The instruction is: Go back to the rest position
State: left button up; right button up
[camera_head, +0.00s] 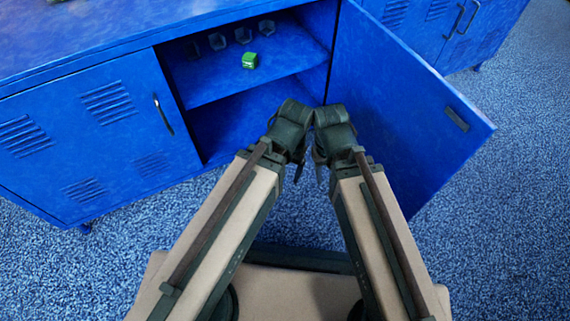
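My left gripper (299,172) hangs at the end of the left arm in front of the open cabinet, low and near the middle of the view. My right gripper (320,176) is close beside it, at the end of the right arm. Both point down and are small and mostly hidden by the wrists, so I cannot tell how far their fingers are apart. Nothing is seen held in either one. The two wrists are very close together or touching.
A blue cabinet (90,120) stands ahead, its left door shut and its right door (400,100) swung open beside my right arm. A green box (250,61) sits on the inner shelf (215,85), with several dark cups behind. Blue carpet (500,230) is clear at right.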

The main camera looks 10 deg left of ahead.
notch_tip(320, 180, up, 49)
jog(key=p, duration=4.9)
jog(key=shift+r, duration=0.15)
jog(key=shift+s, duration=0.1)
